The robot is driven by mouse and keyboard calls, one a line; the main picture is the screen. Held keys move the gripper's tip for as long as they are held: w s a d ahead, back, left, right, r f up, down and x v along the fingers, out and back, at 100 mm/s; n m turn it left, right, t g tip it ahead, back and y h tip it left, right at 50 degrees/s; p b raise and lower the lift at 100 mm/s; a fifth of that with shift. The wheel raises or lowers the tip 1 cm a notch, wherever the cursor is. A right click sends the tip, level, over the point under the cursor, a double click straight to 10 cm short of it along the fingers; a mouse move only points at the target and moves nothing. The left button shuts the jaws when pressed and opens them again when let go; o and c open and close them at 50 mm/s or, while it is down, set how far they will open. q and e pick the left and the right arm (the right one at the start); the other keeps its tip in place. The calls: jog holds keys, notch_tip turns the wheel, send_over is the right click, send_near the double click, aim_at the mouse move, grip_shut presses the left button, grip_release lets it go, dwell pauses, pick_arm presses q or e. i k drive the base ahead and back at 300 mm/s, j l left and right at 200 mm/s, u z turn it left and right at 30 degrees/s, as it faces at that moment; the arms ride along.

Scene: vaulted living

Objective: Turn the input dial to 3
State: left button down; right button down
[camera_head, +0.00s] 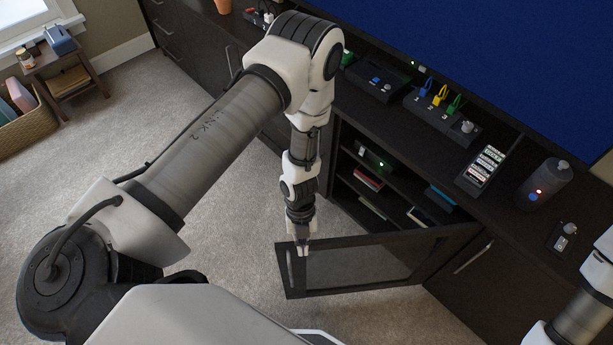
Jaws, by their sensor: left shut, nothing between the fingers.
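The input switch box (432,120) is a dark box on the cabinet top, marked 1, 2 and 3. Blue, yellow and green cable loops stand behind the numbers. Its pale round dial (467,127) sits at the right end; its pointer is too small to read. My left gripper (302,250) points down, shut and empty, at the top edge of the open cabinet door (345,264). I cannot tell whether it touches the door. It is well below and left of the dial in the picture. Part of my right arm shows at the right edge; its gripper is out of view.
The dark media cabinet (400,170) has open shelves with a device and several cases. On top stand a black box (375,82), a remote (486,164), a grey cylinder speaker (543,184) and a small knobbed box (562,236). A large blue screen (480,45) rises behind.

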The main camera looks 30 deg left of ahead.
aim_at(467, 126)
jog(key=i+j+z, duration=0.3)
jog(key=i+j, duration=0.85)
jog(key=k+j, duration=0.05)
